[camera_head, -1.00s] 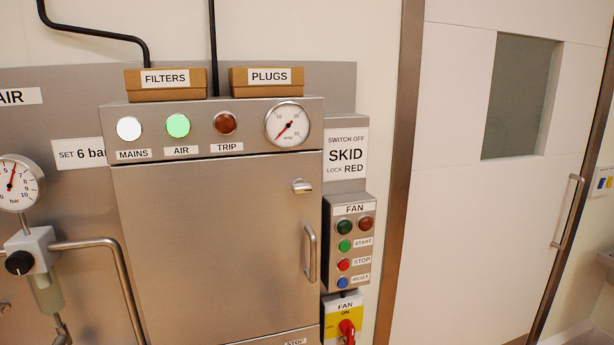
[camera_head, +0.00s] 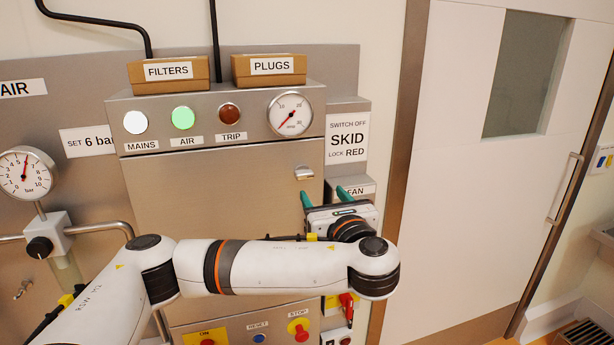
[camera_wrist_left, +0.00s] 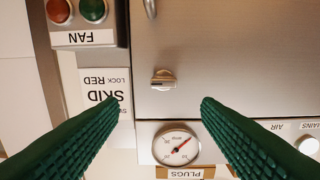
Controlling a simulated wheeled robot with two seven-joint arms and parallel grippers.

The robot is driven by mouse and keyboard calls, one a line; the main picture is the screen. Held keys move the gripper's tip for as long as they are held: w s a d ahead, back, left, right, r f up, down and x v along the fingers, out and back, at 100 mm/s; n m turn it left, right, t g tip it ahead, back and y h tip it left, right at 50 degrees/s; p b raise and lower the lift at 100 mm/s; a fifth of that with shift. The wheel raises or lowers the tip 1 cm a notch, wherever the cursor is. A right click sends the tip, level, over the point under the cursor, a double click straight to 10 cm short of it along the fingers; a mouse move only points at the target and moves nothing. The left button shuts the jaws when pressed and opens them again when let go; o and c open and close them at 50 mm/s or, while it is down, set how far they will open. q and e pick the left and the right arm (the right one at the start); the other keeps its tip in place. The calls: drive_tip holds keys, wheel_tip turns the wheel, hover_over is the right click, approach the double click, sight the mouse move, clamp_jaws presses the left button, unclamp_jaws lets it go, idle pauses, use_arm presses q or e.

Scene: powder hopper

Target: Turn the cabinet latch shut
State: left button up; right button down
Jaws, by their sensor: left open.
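The cabinet latch (camera_head: 304,172) is a small silver turn-handle at the upper right of the steel cabinet door (camera_head: 200,200). In the head view its lever lies roughly level. It also shows in the left wrist view as a small knob (camera_wrist_left: 163,79), seen upside down and lying between the two green fingers but farther off. My left gripper (camera_head: 324,194) is open and empty, just below and to the right of the latch in the head view, apart from it. My left arm hides the lower door and its handle. My right gripper is not in view.
The fan control box (camera_head: 355,188) is beside the door, partly hidden by my gripper. Boxes labelled FILTERS (camera_head: 168,74) and PLUGS (camera_head: 269,69) stand on top. A white door (camera_head: 460,180) is at the right.

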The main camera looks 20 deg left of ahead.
sight(306, 176)
use_arm(q)
drive_tip(key=x, duration=1)
drive_tip(key=shift+s+a, duration=0.1)
drive_tip(key=shift+a, duration=0.25)
